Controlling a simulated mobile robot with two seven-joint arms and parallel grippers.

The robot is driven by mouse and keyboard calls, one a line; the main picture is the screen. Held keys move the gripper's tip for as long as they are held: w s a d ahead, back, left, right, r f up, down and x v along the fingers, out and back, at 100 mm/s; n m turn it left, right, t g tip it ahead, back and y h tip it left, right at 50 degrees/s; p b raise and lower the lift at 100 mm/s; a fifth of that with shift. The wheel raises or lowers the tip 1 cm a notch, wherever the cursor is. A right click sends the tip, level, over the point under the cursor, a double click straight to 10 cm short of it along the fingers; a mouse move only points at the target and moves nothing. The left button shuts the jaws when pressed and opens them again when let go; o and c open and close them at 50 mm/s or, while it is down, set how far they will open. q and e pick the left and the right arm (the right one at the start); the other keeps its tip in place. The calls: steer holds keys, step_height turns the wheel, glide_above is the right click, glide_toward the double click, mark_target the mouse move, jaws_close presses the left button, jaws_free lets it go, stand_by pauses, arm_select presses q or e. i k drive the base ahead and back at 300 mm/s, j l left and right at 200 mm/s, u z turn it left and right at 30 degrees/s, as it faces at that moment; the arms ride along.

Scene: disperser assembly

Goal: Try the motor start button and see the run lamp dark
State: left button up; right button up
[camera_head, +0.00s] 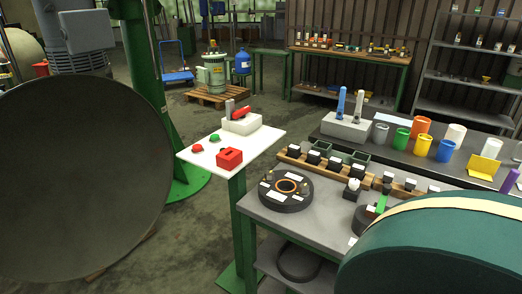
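A white panel (262,142) on a green post (240,215) stands in the middle. On its left part are a small green dome (214,138) and a small red dome (197,148). I cannot tell which small part is the start button and which is the run lamp; neither dome visibly glows. A red box (229,158) with a dark slot on top sits at the panel's front. A white block (241,123) with a red handle (241,113) and a grey upright piece sits at its back. Neither of my grippers is in view.
A grey workbench (318,222) right of the panel holds a round black fixture (286,190) and small blocks. A large dark disc (80,180) fills the left. A green rounded body (440,250) covers the lower right. A green column (150,90) stands behind the panel.

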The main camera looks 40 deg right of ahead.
mark_target(214, 136)
steer(key=z, duration=1.1)
